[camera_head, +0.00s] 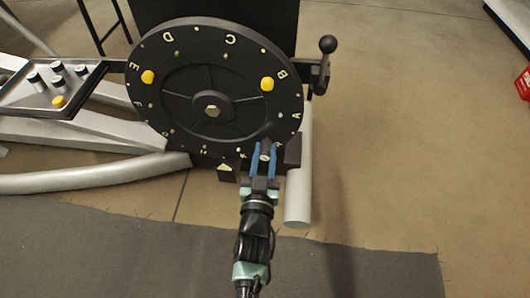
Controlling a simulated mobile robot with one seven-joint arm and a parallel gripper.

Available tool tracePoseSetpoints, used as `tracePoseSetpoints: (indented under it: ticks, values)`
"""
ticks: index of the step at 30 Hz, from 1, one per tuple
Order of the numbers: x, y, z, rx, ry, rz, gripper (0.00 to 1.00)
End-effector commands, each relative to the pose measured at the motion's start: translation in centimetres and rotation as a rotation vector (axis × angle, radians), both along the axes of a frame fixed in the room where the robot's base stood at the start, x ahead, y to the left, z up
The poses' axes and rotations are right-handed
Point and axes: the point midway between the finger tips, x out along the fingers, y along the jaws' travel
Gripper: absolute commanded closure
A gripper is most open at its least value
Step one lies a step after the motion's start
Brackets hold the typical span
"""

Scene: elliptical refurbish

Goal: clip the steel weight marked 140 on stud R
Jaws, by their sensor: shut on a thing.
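A black wheel (230,118) with pale letters round its rim stands upright ahead of me. Letters A to F can be read; R cannot be made out, and the lower rim is partly hidden by my gripper. My gripper (264,152), with blue fingers, is at the wheel's lower right rim. It is shut on a small dark-and-pale thing, which looks like the steel weight (264,148); its mark is too small to read. I cannot tell whether the weight touches a stud.
Yellow weights sit on the wheel near B (267,84) and near E (148,76). A tray (14,101) at left holds several steel weights and a yellow one. A black-knobbed lever (327,46) stands at right. A pale pointer (228,169) is below the rim.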

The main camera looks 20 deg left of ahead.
Motion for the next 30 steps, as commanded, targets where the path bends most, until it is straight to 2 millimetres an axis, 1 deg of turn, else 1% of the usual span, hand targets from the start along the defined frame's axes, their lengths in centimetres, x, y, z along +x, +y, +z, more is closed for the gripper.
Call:
tracePoseSetpoints:
  ticks: [14,30]
  values:
    - [0.05,0.01,0.08,0.001,-0.002,0.0,1.0]
    - [0.67,0.18,0.1,0.001,-0.002,0.0,1.0]
